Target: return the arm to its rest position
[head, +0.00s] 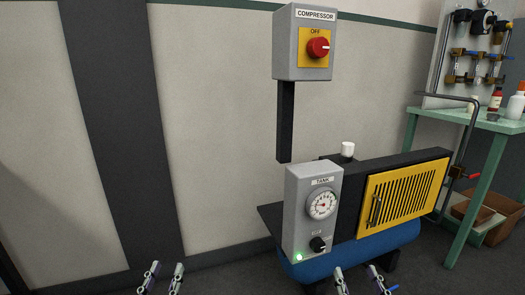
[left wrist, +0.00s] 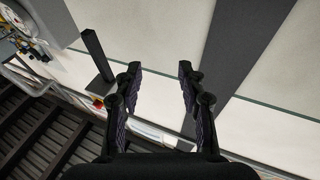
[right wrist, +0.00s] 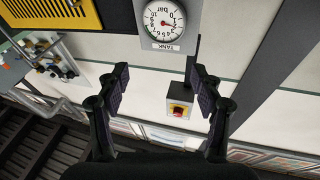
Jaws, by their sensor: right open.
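My left gripper (head: 162,279) shows at the bottom edge of the head view, in front of the bare wall. In the left wrist view its two fingers (left wrist: 160,80) stand wide apart with nothing between them. My right gripper (head: 360,281) is at the bottom edge of the head view, in front of the compressor's blue tank (head: 365,246). In the right wrist view its fingers (right wrist: 163,85) are apart and empty. Both grippers are clear of the objects around them. The arms behind them are mostly out of the head view.
A grey COMPRESSOR switch box (head: 286,50) with a red knob (head: 318,47) hangs on the wall. Below stand a grey TANK gauge box (head: 299,195) and a yellow grille (head: 378,216). A green table (head: 440,113) with bottles stands at right. The wall at left is clear.

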